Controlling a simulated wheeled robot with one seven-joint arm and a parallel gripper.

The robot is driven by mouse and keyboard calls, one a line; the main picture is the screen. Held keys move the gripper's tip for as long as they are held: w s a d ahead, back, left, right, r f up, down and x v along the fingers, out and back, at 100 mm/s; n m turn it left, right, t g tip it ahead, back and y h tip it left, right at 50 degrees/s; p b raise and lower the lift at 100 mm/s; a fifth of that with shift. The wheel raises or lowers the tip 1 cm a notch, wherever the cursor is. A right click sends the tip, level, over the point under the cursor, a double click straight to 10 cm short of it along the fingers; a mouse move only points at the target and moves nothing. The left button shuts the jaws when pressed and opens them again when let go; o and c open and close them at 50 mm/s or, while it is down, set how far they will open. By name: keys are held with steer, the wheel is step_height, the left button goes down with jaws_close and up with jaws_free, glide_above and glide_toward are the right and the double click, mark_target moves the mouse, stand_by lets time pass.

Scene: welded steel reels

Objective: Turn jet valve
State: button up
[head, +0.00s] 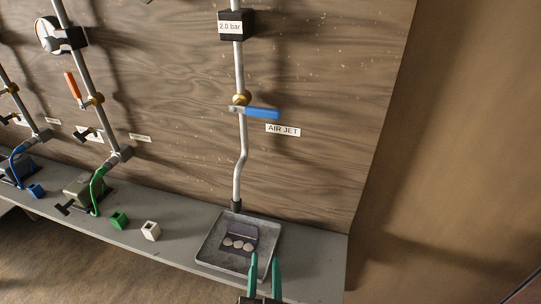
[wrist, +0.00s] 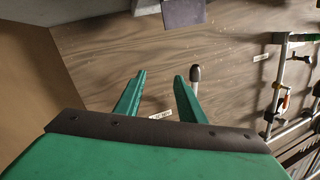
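The jet valve has a brass body (head: 241,98) on a vertical grey pipe, with a blue lever (head: 262,114) pointing right, nearly level and across the pipe. An AIR JET label (head: 283,130) is just below the lever. My gripper (head: 265,262) is at the bottom of the head view, well below the lever in the picture, in front of the tray. Its two green fingers are apart with nothing between them.
A metal tray (head: 204,250) with several round pale pieces on a dark plate sits on the grey ledge (head: 320,261) under the pipe. A 2.0 bar box (head: 236,26) is above the valve. An orange lever (head: 73,86), other pipes and small blocks are left. The right side is clear.

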steer(key=w+r+m+h, duration=0.1)
steer(key=w+r+m, duration=0.2)
steer(key=w+r, duration=0.45)
steer(key=m+h, duration=0.4)
steer(key=m, duration=1)
glide_toward(264, 115)
steer(key=x, duration=0.4)
steer(key=shift+r, duration=0.1)
steer(key=x, duration=1)
steer(key=shift+w+d, duration=0.15)
steer(key=shift+w, duration=0.15)
steer(key=shift+c, duration=0.2)
jaws_close()
